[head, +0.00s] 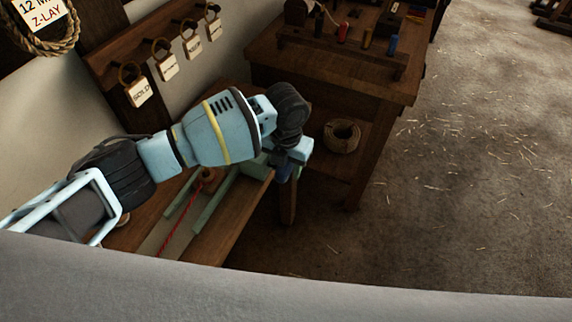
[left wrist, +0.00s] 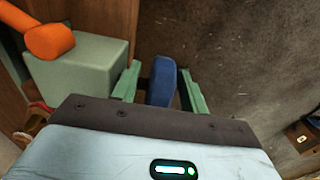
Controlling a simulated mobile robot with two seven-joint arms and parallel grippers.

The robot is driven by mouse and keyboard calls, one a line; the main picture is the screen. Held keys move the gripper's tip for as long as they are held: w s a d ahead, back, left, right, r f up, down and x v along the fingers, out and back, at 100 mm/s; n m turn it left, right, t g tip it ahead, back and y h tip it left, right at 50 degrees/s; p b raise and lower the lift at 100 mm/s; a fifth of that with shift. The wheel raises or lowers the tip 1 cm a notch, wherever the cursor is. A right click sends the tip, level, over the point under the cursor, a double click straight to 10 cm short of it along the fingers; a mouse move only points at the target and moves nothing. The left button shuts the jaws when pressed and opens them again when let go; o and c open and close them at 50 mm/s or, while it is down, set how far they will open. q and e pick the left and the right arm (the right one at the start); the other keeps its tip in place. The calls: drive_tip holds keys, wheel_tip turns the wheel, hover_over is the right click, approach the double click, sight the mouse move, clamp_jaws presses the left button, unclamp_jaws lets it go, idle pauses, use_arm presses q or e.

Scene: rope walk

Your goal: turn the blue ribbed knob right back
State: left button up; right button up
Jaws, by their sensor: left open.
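The blue knob (left wrist: 162,80) shows in the left wrist view between the two green fingers of my left gripper (left wrist: 161,88). The fingers are apart, with a gap on both sides of the knob, and I see no contact. Its ribs are too small to make out, and its lower part is hidden behind the gripper body. In the head view my left gripper (head: 287,160) points down at the end of the low bench (head: 235,215), and its fingers are mostly hidden. My right gripper is in neither view.
A pale green box (left wrist: 82,75) with an orange handle (left wrist: 48,40) stands close left of the gripper in the left wrist view. A red rope (head: 181,227) runs along the low bench. A workbench (head: 330,75) with a rope coil (head: 342,135) below stands behind. The floor at right is open.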

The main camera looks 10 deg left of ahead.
use_arm(q)
drive_tip(key=shift+f, duration=0.15)
drive_tip(key=shift+c, duration=0.4)
clamp_jaws()
idle(1.0)
drive_tip(key=shift+o, duration=0.4)
unclamp_jaws()
